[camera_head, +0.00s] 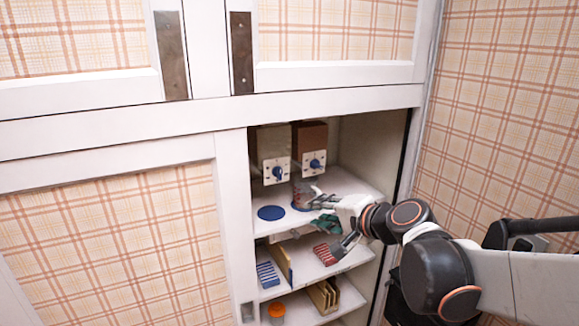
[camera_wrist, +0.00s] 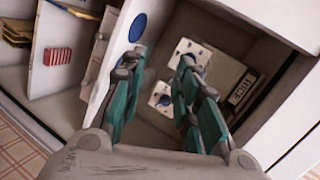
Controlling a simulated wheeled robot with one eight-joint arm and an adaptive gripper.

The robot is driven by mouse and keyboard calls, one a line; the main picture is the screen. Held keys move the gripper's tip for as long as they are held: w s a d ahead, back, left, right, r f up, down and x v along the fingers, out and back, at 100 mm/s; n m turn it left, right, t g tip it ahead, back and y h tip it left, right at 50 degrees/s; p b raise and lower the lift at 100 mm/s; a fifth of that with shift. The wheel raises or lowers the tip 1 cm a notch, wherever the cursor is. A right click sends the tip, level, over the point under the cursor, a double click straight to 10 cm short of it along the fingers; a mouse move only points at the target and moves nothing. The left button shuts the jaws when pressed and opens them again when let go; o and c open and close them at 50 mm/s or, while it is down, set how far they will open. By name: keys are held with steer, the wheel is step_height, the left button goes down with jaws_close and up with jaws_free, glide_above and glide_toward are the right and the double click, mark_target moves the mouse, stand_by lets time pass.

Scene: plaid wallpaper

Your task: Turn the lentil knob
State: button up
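Two dispensers stand side by side on the cabinet's upper shelf, each with a blue knob on a white plate: a left knob (camera_head: 278,173) and a right knob (camera_head: 315,164). In the wrist view, one white plate (camera_wrist: 190,50) shows near the right-hand finger and another (camera_wrist: 163,93) shows deeper between the fingers. My gripper (camera_head: 320,209) is at the front of the shelf, below and in front of the right knob. Its teal fingers (camera_wrist: 160,68) are spread with nothing between them, apart from both knobs.
A blue disc (camera_head: 271,213) lies on the upper shelf (camera_head: 262,229), left of my gripper. Lower shelves hold a red striped box (camera_head: 325,254), a blue striped box (camera_head: 267,273) and an orange item (camera_head: 276,311). The cabinet's side wall (camera_head: 374,150) stands close on the right.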

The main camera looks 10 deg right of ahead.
steer(key=w+d+m+t, duration=0.2)
steer(key=w+d+m, duration=0.1)
steer(key=w+m, duration=0.15)
steer(key=m+t, duration=0.3)
steer(key=m, duration=0.3)
glide_toward(318, 166)
steer(key=b+x, duration=0.3)
steer(key=x, duration=0.6)
steer(key=shift+w+f+b, duration=0.1)
steer(key=shift+w+b, duration=0.05)
steer(key=shift+b, duration=0.2)
jaws_close()
